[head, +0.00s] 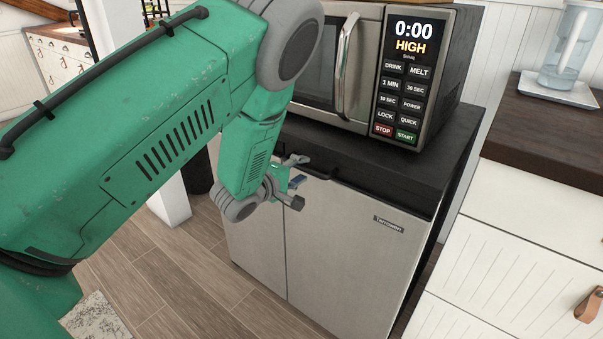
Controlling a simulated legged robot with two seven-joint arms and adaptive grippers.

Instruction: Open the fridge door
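A low fridge (345,245) with a brushed-steel front and a black top stands in the middle of the head view. A vertical seam splits its front into a narrow left panel (254,238) and a wider right door (350,250) with a small badge. Both look closed. A dark strip runs along the door's top edge. My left gripper (300,182) is in front of the fridge, near the top of the seam. Its fingers are spread, with nothing seen between them. I cannot tell whether they touch the door. My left arm hides the fridge's upper left part. My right gripper is out of view.
A microwave (360,65) with a lit panel sits on the fridge. White drawers (520,240) under a dark wooden counter (545,135) stand at the right, with a glass jug (572,45) on top. Wooden floor (190,270) is clear in front of the fridge.

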